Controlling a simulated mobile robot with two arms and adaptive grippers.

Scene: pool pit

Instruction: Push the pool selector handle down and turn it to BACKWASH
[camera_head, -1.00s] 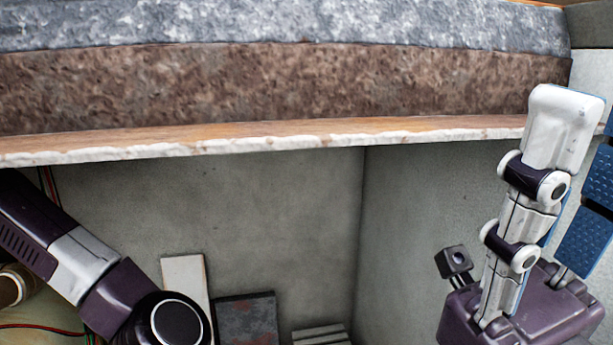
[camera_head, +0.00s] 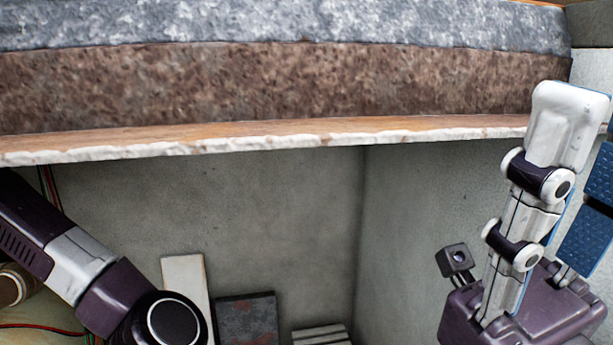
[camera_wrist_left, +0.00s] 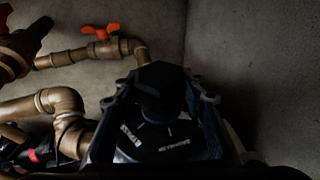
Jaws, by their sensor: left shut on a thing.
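Which marking the handle points to cannot be told. In the head view only my left arm shows at the lower left; the gripper and valve are out of sight. My right gripper (camera_head: 590,118) is raised at the right, fingers apart and empty, away from the valve.
Brass pipes (camera_wrist_left: 68,110) and an orange-handled tap (camera_wrist_left: 100,32) lie left of the valve. A stone ledge (camera_head: 300,134) crosses above the pit. A pale board (camera_head: 187,285) and a dark slab (camera_head: 247,318) stand by the wall. Right of the valve is bare wall.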

